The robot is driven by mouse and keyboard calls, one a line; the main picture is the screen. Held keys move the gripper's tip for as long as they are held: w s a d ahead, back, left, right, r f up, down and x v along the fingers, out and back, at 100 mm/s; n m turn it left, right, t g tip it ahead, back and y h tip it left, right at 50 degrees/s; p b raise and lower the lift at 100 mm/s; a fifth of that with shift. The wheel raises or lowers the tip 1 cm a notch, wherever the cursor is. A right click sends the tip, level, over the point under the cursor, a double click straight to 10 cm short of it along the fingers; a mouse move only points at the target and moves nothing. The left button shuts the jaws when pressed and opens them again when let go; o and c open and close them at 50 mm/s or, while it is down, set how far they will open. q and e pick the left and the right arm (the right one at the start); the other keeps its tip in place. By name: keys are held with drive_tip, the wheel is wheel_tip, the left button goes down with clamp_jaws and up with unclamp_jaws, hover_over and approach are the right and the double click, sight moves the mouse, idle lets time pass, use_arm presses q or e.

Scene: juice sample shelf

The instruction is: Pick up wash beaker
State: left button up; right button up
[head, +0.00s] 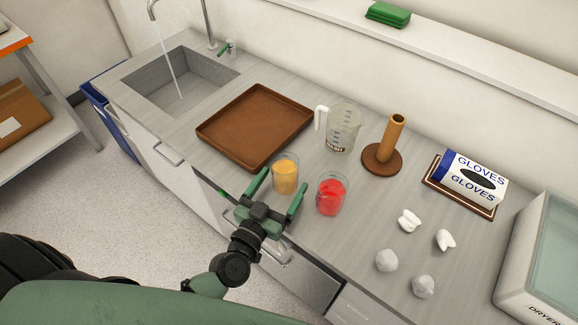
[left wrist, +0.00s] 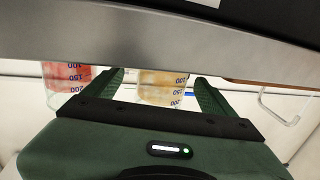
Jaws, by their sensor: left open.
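The wash beaker (head: 341,128) is a clear jug with a white handle on its left and "WASH" lettering. It stands upright on the counter behind the two juice beakers, right of the brown tray. My left gripper (head: 284,180) is open and empty at the counter's front edge, on the near side of the orange-filled beaker (head: 285,176). The wash beaker is beyond it, up and to the right, apart from the gripper. In the left wrist view, the orange-filled beaker (left wrist: 162,88) shows between the open fingers (left wrist: 158,80). My right gripper is not in view.
A red-filled beaker (head: 331,195) stands right of the orange one. The brown tray (head: 215,128), sink (head: 152,83) and running tap are left. A wooden post stand (head: 383,160), glove box (head: 472,178), crumpled white pieces (head: 386,260) and dryer (head: 540,265) are right.

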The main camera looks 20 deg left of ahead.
use_arm(q)
drive_tip(key=shift+w+r, duration=0.1)
drive_tip(key=shift+w, duration=0.3)
drive_tip(key=w, duration=0.4)
drive_tip(key=shift+w+d+f+p, duration=0.1)
drive_tip(key=shift+d+f+p, duration=0.1)
drive_tip(key=shift+p, duration=0.15)
drive_tip(key=shift+w+f, duration=0.1)
drive_tip(key=shift+w, duration=0.25)
drive_tip(key=c, duration=1.5)
drive_tip(key=shift+s, duration=0.1)
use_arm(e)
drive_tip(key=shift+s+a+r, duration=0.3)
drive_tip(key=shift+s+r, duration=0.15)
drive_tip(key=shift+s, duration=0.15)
